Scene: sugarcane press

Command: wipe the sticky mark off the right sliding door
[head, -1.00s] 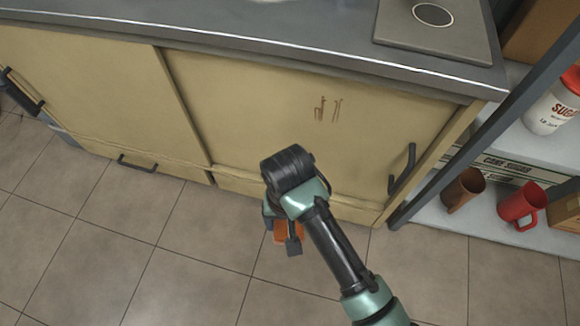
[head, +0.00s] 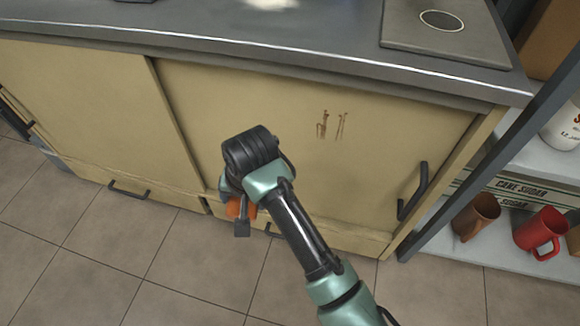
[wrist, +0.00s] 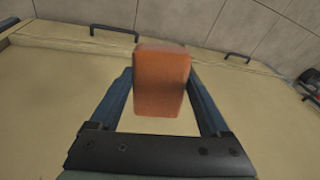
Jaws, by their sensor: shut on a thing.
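The right sliding door (head: 385,165) is a tan panel under the grey counter, with a dark vertical handle (head: 413,190) near its right edge. The sticky mark (head: 331,125) shows as brown drips on the door's upper middle. My gripper (wrist: 160,100) is shut on an orange block-like sponge (wrist: 161,82), which fills the space between its fingers in the wrist view. In the head view the sponge (head: 240,209) shows partly behind my wrist, in front of the door's lower left. The mark is up and to the right of it. I cannot tell whether the sponge touches the door.
The left sliding door (head: 80,110) is beside it. The counter (head: 200,25) overhangs the doors and carries a plate with a dark disc (head: 440,45). At right, an open shelf with a dark post holds a brown mug (head: 476,217) and a red mug (head: 540,232).

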